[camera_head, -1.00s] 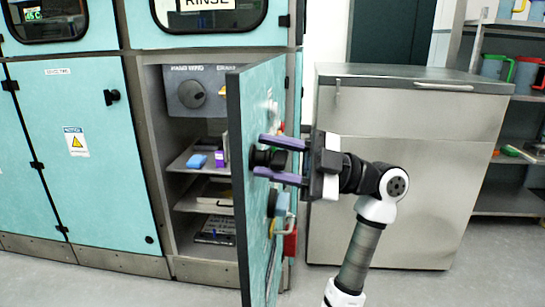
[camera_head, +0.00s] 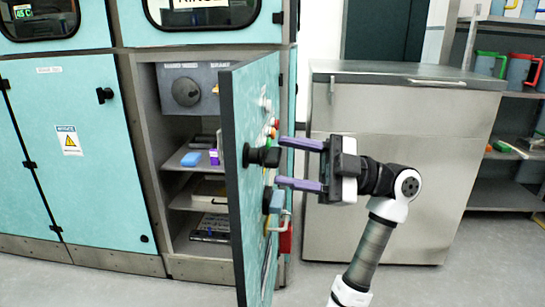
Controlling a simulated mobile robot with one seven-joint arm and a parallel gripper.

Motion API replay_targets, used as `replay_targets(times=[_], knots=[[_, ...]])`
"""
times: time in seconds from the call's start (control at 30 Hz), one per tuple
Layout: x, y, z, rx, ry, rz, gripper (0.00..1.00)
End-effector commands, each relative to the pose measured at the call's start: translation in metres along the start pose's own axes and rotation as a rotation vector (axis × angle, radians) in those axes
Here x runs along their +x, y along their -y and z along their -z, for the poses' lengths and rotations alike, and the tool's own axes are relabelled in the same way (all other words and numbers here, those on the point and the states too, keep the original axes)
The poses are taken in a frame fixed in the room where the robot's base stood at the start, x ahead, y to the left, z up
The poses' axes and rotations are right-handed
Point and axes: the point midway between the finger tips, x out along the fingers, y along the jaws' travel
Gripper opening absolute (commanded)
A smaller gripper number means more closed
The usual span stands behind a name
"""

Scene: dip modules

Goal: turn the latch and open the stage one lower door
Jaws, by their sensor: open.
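A teal lower door (camera_head: 255,120) stands swung open, seen nearly edge-on, in front of an open cabinet bay. Its black latch knob (camera_head: 260,156) sticks out near the door's free edge. My gripper (camera_head: 302,165) is open, to the right of the knob. Its two purple fingers point left, one above and one below the knob's height. The fingertips are just right of the knob, and nothing shows between them. A label naming stage one cannot be seen on this door.
The open bay holds shelves (camera_head: 195,200) with a blue block (camera_head: 191,159) and other small items. A closed teal door (camera_head: 75,150) with a warning label is at left. A grey steel cabinet (camera_head: 400,110) stands behind my arm. Clear floor lies in front.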

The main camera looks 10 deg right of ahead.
Motion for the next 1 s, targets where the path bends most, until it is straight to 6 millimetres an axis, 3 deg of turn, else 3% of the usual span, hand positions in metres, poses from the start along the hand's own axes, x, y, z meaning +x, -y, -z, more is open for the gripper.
replay_targets(times=[0.2,0.4,0.6,1.0], knots=[[-0.052,-0.001,0.001,0.0,0.0,-0.002,0.5],[-0.084,0.0,0.001,0.001,0.0,0.0,0.5],[-0.095,0.001,0.0,0.0,0.0,0.001,0.5],[-0.095,0.001,0.0,0.0,0.0,0.001,0.5]])
